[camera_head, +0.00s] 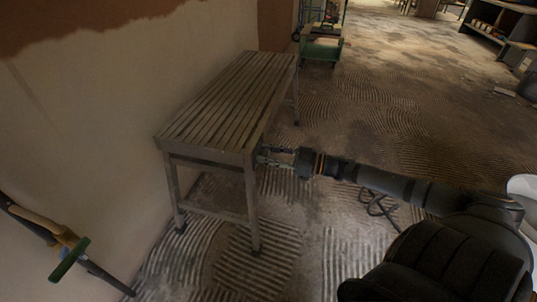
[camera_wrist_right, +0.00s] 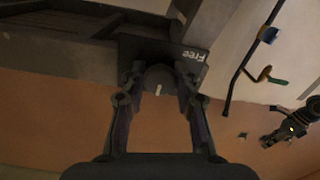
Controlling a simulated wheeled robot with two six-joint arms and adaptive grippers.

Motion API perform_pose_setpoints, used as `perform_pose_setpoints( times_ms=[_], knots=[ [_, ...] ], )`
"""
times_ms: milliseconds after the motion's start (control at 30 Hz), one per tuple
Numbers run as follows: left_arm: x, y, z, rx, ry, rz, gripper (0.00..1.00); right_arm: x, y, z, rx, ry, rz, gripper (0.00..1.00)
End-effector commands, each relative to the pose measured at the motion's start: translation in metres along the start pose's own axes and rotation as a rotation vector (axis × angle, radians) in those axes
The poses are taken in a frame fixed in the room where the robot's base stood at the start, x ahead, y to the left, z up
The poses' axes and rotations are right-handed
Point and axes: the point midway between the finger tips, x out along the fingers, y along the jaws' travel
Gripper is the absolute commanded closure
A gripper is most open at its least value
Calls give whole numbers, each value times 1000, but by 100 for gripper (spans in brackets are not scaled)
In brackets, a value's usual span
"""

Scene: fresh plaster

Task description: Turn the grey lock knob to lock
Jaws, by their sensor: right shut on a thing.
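The grey lock knob (camera_wrist_right: 158,80) is round with a short pale mark on its face. It sits on a dark plate (camera_wrist_right: 138,48) that carries the white word "Free". My right gripper (camera_head: 266,156) reaches the near end of the slatted bench (camera_head: 206,148). In the right wrist view its fingers (camera_wrist_right: 158,88) are on both sides of the knob, shut on it. In the head view the knob is too small and covered to make out. A dark jointed shape at the right of the wrist view looks like my left arm; its fingers are unclear.
A cable (camera_head: 376,203) lies on the floor under my right arm. A green cart (camera_head: 321,48) stands behind. The ridged floor right of the bench is mostly clear.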

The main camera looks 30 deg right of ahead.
Motion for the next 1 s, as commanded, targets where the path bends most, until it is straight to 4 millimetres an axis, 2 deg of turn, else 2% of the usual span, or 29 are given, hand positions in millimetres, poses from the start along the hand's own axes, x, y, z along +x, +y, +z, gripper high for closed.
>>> perform_pose_setpoints(
  times_ms=[33, 67, 200, 233, 767, 867, 1000],
  knots=[
    [0, 0, 0, 0, 0, 0, 60, 0, 0, 1, 2, -1, -1, 100],
    [0, 0, 0, 0, 0, 0, 60, 0, 0, 1, 1, -1, -1, 67],
    [0, 0, 0, 0, 0, 0, 60, 0, 0, 0, 1, 0, 0, 48],
    [0, 0, 0, 0, 0, 0, 60, 0, 0, 0, 1, 0, 0, 46],
    [0, 0, 0, 0, 0, -1, 60, 0, 0, 0, -20, 0, 0, 46],
    [1, 0, 0, 0, 0, -1, 60, 0, 0, 0, -99, 1, 0, 46],
    [2, 0, 0, 0, 0, -1, 60, 0, 0, 0, -319, 1, 0, 46]
  ],
)
